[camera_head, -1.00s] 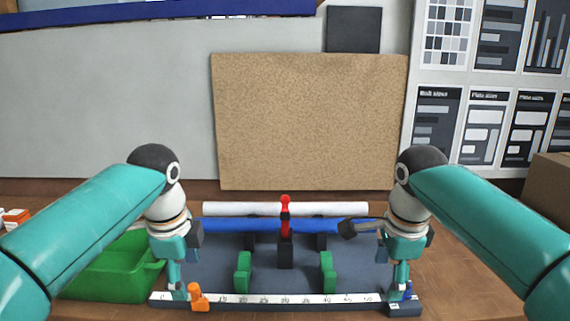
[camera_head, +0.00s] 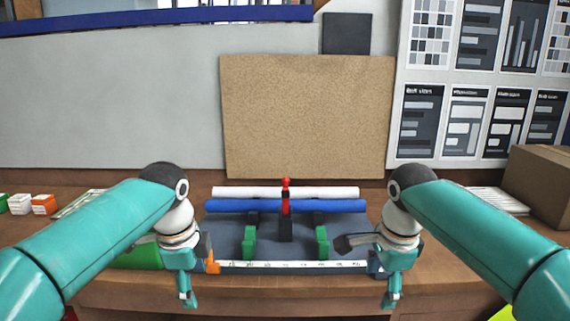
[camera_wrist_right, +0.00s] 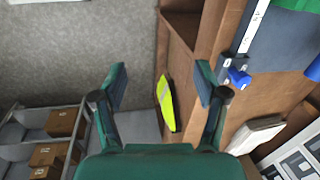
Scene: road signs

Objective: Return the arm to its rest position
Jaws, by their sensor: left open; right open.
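My left gripper (camera_head: 186,298) hangs pointing down, open and empty, in front of the bench's front edge. My right gripper (camera_head: 391,300) hangs the same way, open and empty. In the right wrist view its two fingers (camera_wrist_right: 162,84) stand wide apart with nothing between them. Both teal arms come in from the sides and bend down at the wrist. The fixture (camera_head: 267,239) lies on the bench beyond and between the grippers, apart from them. It carries a white rod (camera_head: 250,193), a blue rod (camera_head: 245,206), a red-topped clamp (camera_head: 286,186) and green blocks (camera_head: 250,243).
The wooden bench (camera_head: 300,290) has a green bin (camera_head: 139,257) partly hidden by my left arm. A cardboard box (camera_head: 540,180) stands at right, small boxes (camera_head: 42,204) at left. The right wrist view shows a yellow-green object (camera_wrist_right: 166,103) and shelved boxes (camera_wrist_right: 60,122).

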